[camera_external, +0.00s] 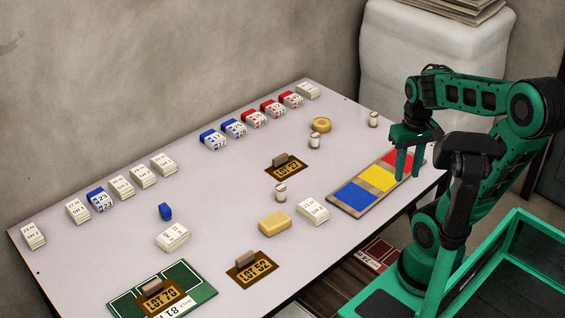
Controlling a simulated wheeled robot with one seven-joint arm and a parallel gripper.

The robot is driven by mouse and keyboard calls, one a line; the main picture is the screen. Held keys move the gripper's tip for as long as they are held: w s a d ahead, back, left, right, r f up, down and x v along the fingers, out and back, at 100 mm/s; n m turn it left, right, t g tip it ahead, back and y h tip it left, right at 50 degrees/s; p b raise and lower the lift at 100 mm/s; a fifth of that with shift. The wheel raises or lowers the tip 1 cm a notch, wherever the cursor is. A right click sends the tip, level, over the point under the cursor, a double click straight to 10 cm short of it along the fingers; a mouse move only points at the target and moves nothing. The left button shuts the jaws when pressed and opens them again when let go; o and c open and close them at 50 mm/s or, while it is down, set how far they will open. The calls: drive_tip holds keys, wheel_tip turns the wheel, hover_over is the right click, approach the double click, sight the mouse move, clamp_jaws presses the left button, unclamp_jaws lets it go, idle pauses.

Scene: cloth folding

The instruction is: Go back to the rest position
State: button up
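My gripper (408,172) is at the right end of the table (225,185), pointing down by the red square (403,164) of a long board (352,207). Its two green fingers are apart, with nothing seen between them. Whether the tips touch the board I cannot tell. My green arm is bent, with its elbow raised at the right. No cloth is clearly seen.
Red, blue and white packs (254,119) line the table's back edge. A green mat (200,284) is at front left.

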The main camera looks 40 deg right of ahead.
drive_tip(key=s, duration=0.1)
drive_tip(key=s+m, duration=0.1)
drive_tip(key=s, duration=0.1)
drive_tip(key=shift+d, duration=0.2)
